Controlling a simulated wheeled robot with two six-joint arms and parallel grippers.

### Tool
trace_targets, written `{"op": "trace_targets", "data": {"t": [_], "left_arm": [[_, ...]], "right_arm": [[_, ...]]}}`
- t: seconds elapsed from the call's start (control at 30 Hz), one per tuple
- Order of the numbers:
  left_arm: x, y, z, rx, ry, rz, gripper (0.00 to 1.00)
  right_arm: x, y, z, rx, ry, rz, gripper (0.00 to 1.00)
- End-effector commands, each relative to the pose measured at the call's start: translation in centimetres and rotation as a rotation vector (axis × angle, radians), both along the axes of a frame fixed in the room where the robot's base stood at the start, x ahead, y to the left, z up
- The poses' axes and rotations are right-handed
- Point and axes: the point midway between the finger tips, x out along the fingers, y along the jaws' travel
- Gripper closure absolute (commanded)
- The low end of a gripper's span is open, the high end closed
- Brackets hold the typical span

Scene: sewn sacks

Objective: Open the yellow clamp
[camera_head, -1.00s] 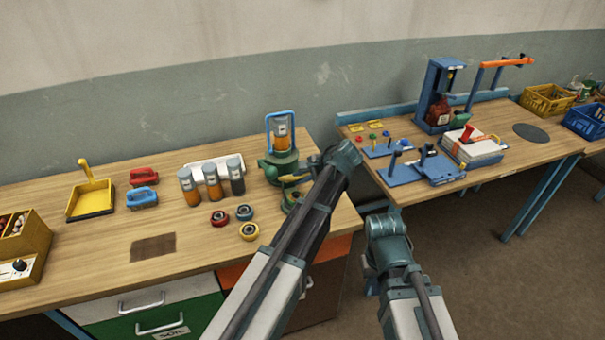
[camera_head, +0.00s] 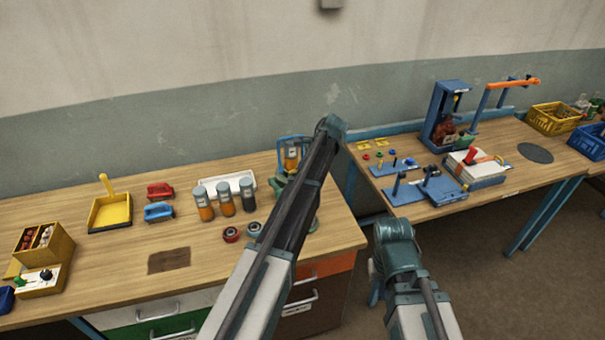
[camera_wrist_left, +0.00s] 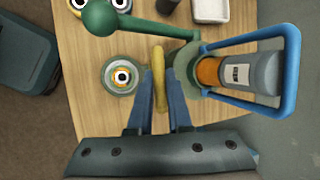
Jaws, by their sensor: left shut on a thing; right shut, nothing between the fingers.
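The green clamp stand (camera_head: 312,195) is near the right end of the left bench, mostly hidden behind my left arm. Its blue frame (camera_head: 281,152) stands around a grey-capped jar with orange contents (camera_head: 291,157). In the left wrist view, the yellow clamp lever (camera_wrist_left: 158,58) lies between the blue fingers of my left gripper (camera_wrist_left: 160,82), which is shut on it. The blue frame (camera_wrist_left: 293,70) and the jar (camera_wrist_left: 262,73) are to its right, a round green cup (camera_wrist_left: 121,77) to its left. My right gripper (camera_head: 375,283) is shut and empty, low between the benches.
Several jars (camera_head: 226,200), a red ring (camera_head: 231,235), red and blue handles (camera_head: 159,212) and a yellow dustpan (camera_head: 110,211) are on the left bench. A green lever with a ball end (camera_wrist_left: 100,18) is close above the left fingers. The right bench (camera_head: 455,211) holds blue fixtures.

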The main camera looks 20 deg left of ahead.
Motion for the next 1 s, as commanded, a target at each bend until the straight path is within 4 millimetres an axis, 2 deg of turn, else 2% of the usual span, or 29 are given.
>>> {"op": "trace_targets", "data": {"t": [0.5, 0.53, 0.7, 1.0], "left_arm": [[0.27, 0.2, 0.1, 0.001, -0.002, 0.0, 1.0], [0.27, 0.21, 0.1, 0.001, -0.002, 0.0, 0.81], [0.26, 0.18, 0.1, 0.001, -0.002, 0.0, 0.53], [0.24, 0.16, 0.15, 0.001, -0.001, 0.0, 0.53]], "right_arm": [[0.01, 0.0, 0.09, 0.0, 0.0, 0.0, 1.0], [0.01, 0.0, 0.09, 0.0, 0.0, 0.0, 1.0], [0.0, 0.0, 0.09, 0.0, 0.0, 0.0, 1.0], [0.0, 0.0, 0.14, 0.0, 0.0, 0.0, 1.0]]}}
